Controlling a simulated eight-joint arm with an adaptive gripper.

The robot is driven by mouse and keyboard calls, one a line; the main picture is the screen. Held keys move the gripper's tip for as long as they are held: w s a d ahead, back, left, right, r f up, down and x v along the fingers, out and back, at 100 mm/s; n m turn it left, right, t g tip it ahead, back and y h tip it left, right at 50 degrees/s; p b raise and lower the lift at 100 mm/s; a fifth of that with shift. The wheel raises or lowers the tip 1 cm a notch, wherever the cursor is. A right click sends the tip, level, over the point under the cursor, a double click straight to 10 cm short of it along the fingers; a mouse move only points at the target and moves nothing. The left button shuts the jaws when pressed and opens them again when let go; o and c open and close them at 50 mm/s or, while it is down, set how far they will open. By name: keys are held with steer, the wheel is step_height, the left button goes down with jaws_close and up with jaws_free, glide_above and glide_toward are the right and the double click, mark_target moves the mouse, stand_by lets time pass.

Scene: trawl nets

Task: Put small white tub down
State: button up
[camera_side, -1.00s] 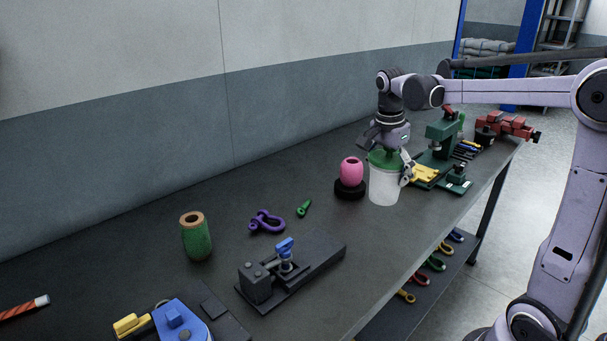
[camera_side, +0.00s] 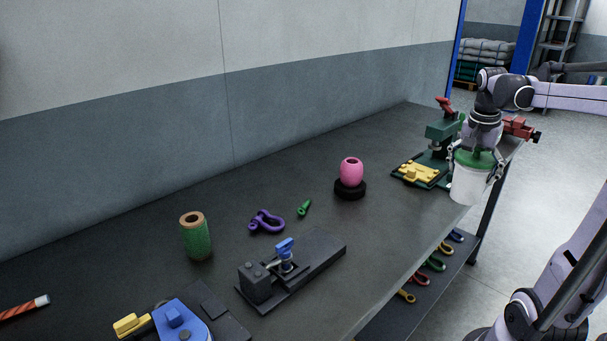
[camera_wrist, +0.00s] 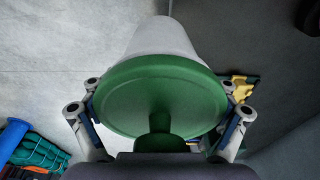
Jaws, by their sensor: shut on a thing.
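The small white tub (camera_side: 467,186) has a green lid (camera_side: 474,160) and hangs upright in my gripper (camera_side: 476,163) near the right front edge of the bench in the side view. In the wrist view the lid (camera_wrist: 160,97) fills the middle, with the tub's white body (camera_wrist: 162,38) beyond it. The fingers of my gripper (camera_wrist: 160,108) are on either side of the lid, shut on the tub. Pale floor shows left of the tub and dark bench top right of it in the wrist view. Its exact height cannot be told.
A green press (camera_side: 443,130) and a yellow part on a green plate (camera_side: 420,172) are just left of the tub. A red vise (camera_side: 518,129) is behind. A pink spool on a black ring (camera_side: 350,187) stands mid-bench. The bench top (camera_side: 400,225) in front is clear.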

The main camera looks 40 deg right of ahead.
steer(key=shift+w+a+f, duration=0.65)
steer(key=shift+w+f, duration=1.15)
steer(key=shift+w+a+f, duration=0.65)
steer(key=shift+w+f, duration=1.1)
steer(key=shift+f, duration=0.1)
steer(key=shift+w+a+f, duration=0.65)
steer(key=shift+w+f, duration=1.15)
steer(key=shift+f, duration=0.15)
steer(key=o, duration=1)
step_height(320, 180, up, 12)
steer(key=a, duration=0.2)
steer(key=s+a+f+n+t, duration=0.1)
steer(key=a+f+n+t, duration=0.1)
steer(key=a+n, duration=0.4)
steer(key=s+a+f+n+t+y, duration=0.1)
steer(key=a+f+n+t, duration=0.1)
steer(key=a+n, duration=0.4)
steer(key=s+a+f+n+t, duration=0.1)
steer(key=a+n, duration=0.5)
steer(key=a, duration=0.7)
steer(key=shift+s+a+f+t+y, duration=0.35)
steer(key=shift+f+t, duration=0.3)
steer(key=shift+t, duration=0.45)
